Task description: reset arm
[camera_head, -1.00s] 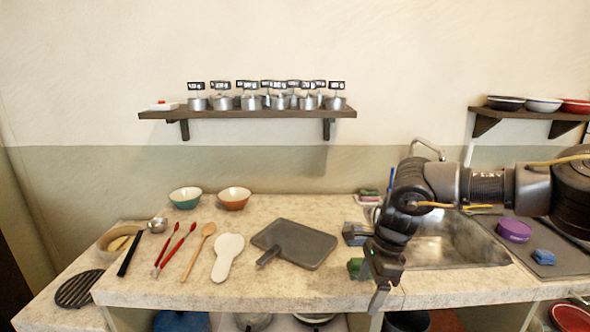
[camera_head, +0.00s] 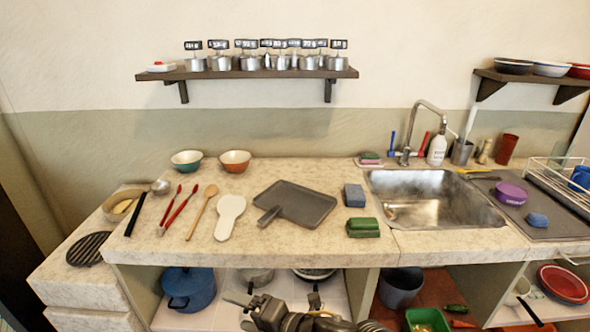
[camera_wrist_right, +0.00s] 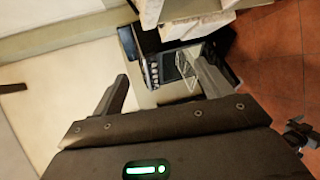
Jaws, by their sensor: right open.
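My right gripper (camera_head: 240,308) is low at the bottom edge of the head view, in front of the counter's lower shelves and below the countertop (camera_head: 330,247). Its jaws are open with nothing between them. In the right wrist view the two dark fingers (camera_wrist_right: 160,72) stand apart, and a dark appliance with a window and a row of knobs (camera_wrist_right: 165,65) shows beyond them. My left gripper is not in view.
The counter holds a dark cutting board (camera_head: 305,207), utensils, two bowls, a green block (camera_head: 362,228) and a sink (camera_head: 420,205). A blue pot (camera_head: 188,290) stands on the lower shelf. A wall shelf (camera_head: 250,74) carries several metal canisters.

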